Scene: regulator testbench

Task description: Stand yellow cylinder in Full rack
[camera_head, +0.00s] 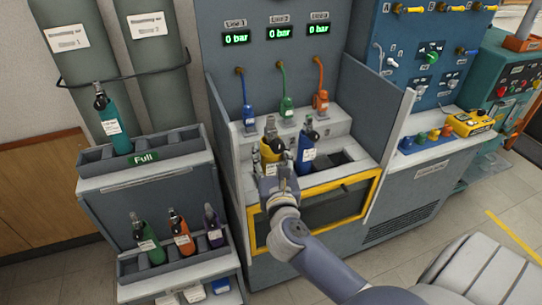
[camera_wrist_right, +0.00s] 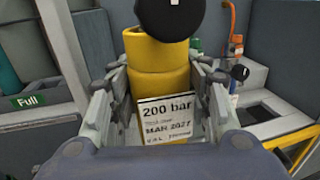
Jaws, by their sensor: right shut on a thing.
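The yellow cylinder (camera_head: 271,150) stands upright at the left of the test bench, with a black valve on top and a white label. In the right wrist view the yellow cylinder (camera_wrist_right: 158,72) fills the space between my fingers, its label reading 200 bar. My right gripper (camera_head: 272,178) is shut on it; the fingers also show in the wrist view (camera_wrist_right: 160,100). The Full rack (camera_head: 176,150) is the upper grey rack at the left. My left gripper is not in view.
A blue cylinder (camera_head: 306,148) stands beside the yellow one on the bench (camera_head: 352,140). A lower rack (camera_head: 190,246) holds green, orange and purple cylinders. Blue, green and orange hoses hang behind. A grey side panel (camera_head: 222,140) stands between bench and Full rack.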

